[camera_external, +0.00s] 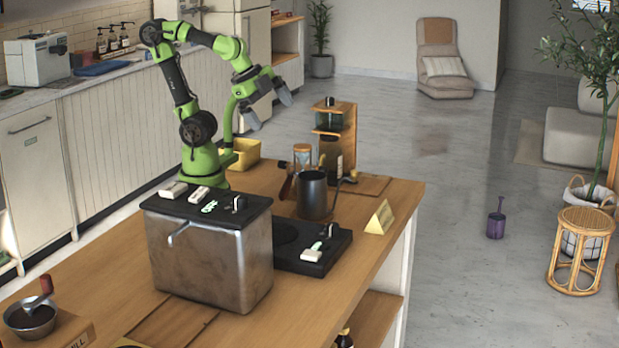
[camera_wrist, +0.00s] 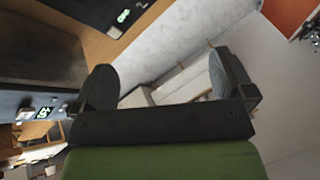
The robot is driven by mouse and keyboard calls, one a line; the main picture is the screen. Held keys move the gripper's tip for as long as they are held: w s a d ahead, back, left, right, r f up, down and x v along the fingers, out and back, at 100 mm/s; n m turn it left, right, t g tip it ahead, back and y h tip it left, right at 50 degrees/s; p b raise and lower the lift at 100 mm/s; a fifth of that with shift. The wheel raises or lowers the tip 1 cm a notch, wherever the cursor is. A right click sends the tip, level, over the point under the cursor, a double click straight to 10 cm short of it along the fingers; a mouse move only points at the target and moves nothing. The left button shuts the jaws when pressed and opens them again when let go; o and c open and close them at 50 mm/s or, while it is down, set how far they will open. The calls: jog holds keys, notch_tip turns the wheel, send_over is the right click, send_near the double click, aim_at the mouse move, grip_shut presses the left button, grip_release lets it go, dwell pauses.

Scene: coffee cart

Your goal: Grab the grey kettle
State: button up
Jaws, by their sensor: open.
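The grey kettle (camera_external: 313,197) stands upright on the wooden cart top, behind the black scale, with a thin spout on its right and a dark handle on its left. My gripper (camera_external: 269,109) is up in the air, above and to the left of the kettle in the external view, and well apart from it. In the wrist view my gripper (camera_wrist: 161,75) has its two fingers spread with nothing between them. I cannot make out the kettle in the wrist view.
A steel machine with a black top (camera_external: 210,255) stands in front of the kettle's left. A wooden stand with a bottle (camera_external: 335,135) and an hourglass (camera_external: 302,156) are close behind the kettle. A yellow sign (camera_external: 380,218) is to its right. A yellow bin (camera_external: 243,153) sits by my base.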

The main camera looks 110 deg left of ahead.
jog(key=w+a+f+m+g, duration=0.1)
jog(key=w+a+f+g, duration=0.1)
jog(key=w+a+f, duration=0.15)
jog(key=m+g+h, duration=0.2)
jog(key=m+g, duration=0.1)
send_near(311, 182)
jog(key=s+a+f, duration=0.1)
jog(key=a+f, duration=0.1)
jog(key=a, duration=0.2)
jog(key=shift+s+a+f, duration=0.1)
jog(key=shift+f, duration=2.4)
jog(key=shift+s+a+f, duration=0.1)
jog(key=shift+f, duration=2.4)
jog(key=c, duration=1.1)
